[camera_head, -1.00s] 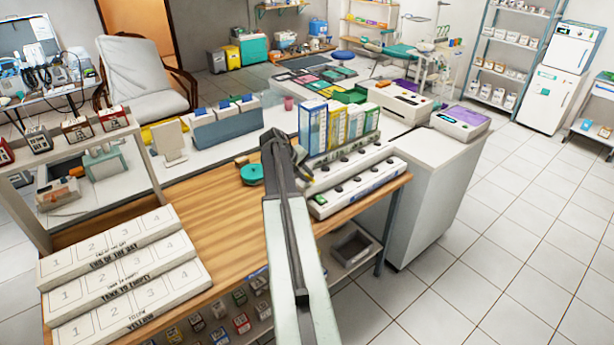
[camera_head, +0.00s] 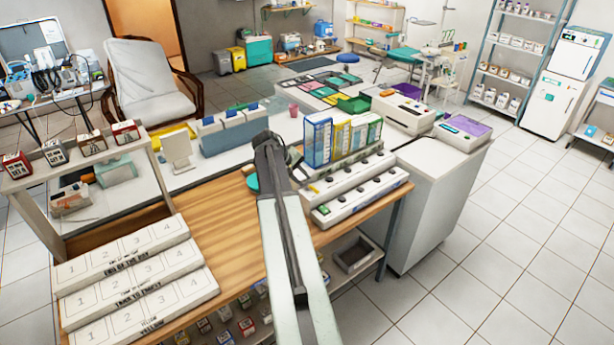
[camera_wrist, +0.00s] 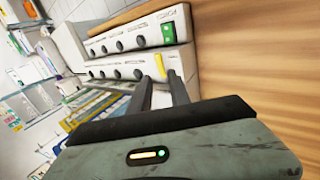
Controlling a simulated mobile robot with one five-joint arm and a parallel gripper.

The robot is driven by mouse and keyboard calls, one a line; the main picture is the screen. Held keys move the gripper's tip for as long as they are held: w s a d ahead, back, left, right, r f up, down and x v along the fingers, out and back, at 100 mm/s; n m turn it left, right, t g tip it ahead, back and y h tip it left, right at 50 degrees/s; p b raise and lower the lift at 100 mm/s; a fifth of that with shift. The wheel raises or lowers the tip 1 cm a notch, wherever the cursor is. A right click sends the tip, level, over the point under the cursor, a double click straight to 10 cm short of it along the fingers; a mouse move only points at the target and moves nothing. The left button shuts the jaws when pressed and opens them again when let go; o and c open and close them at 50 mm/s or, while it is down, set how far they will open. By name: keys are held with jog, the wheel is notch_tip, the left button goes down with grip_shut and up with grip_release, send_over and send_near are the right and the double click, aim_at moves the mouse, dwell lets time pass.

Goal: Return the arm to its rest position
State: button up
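My arm reaches forward over the wooden bench (camera_head: 225,222) in the head view, with my gripper (camera_head: 272,145) at its far end, just left of the white knobbed units (camera_head: 350,190). In the wrist view my gripper (camera_wrist: 160,88) shows two dark fingers standing apart with a gap between them and nothing held. The knobbed units (camera_wrist: 125,50) lie beyond the fingertips there, with a yellow mark and a green switch on their ends. A teal round object (camera_head: 252,182) is partly hidden behind my arm.
Blue, yellow and green binders (camera_head: 340,138) stand right of my gripper. White numbered trays (camera_head: 135,280) lie at the bench's front left. A raised shelf with small boxes (camera_head: 92,143) stands at left. Bare wood lies between the trays and my arm. Tiled floor (camera_head: 500,260) is open at right.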

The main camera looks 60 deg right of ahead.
dwell(0.4)
jog(key=w+a+n+t, duration=0.2)
jog(key=w+a, duration=0.9)
jog(key=a, duration=0.1)
jog(key=w+a+f+n+t+y, duration=0.1)
jog(key=w+a+n, duration=0.15)
jog(key=a, duration=0.85)
jog(key=w+a+f+n, duration=0.1)
jog(key=w+a, duration=0.2)
jog(key=a, duration=0.8)
jog(key=s+a+f+m+y, duration=0.1)
jog(key=s+a, duration=0.4)
jog(key=a, duration=0.7)
jog(key=s+a+f+y, duration=0.1)
jog(key=s+a+y, duration=0.3)
jog(key=a, duration=0.9)
jog(key=shift+s+a+m+g, duration=0.25)
jog(key=shift+s+m+g, duration=0.15)
jog(key=shift+s, duration=0.2)
